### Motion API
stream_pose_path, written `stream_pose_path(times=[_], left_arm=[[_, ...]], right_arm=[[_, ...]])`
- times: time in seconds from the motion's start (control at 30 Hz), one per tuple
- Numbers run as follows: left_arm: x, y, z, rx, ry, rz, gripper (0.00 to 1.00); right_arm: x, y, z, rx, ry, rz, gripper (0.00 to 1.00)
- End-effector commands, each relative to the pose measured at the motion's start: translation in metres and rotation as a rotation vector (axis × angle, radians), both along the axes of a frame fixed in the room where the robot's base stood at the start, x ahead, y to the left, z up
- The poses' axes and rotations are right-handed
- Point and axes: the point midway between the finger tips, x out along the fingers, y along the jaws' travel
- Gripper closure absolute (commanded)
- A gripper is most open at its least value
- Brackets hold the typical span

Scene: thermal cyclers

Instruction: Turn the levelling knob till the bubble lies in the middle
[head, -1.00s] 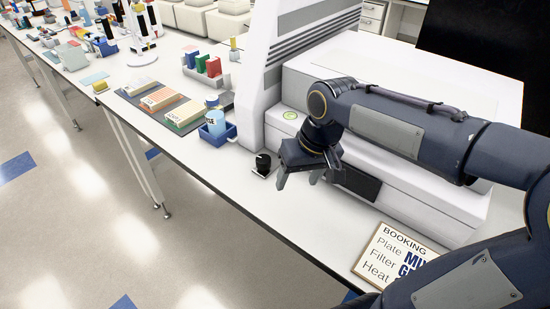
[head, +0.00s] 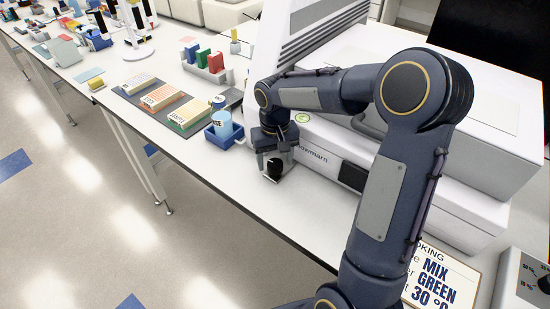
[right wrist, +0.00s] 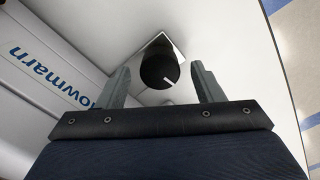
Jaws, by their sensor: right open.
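The black levelling knob (head: 275,167) stands on a small plate at the front left corner of the white machine. In the right wrist view the knob (right wrist: 159,66) shows from above, with a white line pointing to the lower right. My right gripper (head: 274,161) is open over it, one finger on each side. In the right wrist view a gap shows between each finger and the knob. The round green bubble level (head: 302,118) is on the machine just behind my wrist; its bubble is too small to place. My left gripper is out of view.
The white machine (head: 318,160) is close on the right of the knob. A blue holder with a cup (head: 224,128) stands just to the left. A booking sign (head: 437,280) is at the front right. The table's front edge is near the knob.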

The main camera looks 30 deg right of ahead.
Motion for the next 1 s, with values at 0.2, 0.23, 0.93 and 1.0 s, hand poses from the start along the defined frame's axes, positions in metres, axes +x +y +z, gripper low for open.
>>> stream_pose_path(times=[0.2, 0.23, 0.93, 1.0], left_arm=[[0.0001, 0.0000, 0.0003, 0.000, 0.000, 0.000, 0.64], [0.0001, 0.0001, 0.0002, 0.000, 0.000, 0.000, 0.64], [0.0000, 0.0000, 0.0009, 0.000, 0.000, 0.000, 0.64], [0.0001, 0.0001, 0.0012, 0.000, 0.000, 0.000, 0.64]], right_arm=[[-0.0001, 0.0000, -0.0033, 0.000, -0.001, 0.000, 0.39], [-0.0001, 0.0001, -0.0032, 0.000, -0.001, 0.000, 0.39], [-0.0001, 0.0001, -0.0026, 0.000, -0.001, 0.036, 0.84], [-0.0001, 0.0001, -0.0024, 0.000, -0.001, 0.064, 0.84]])
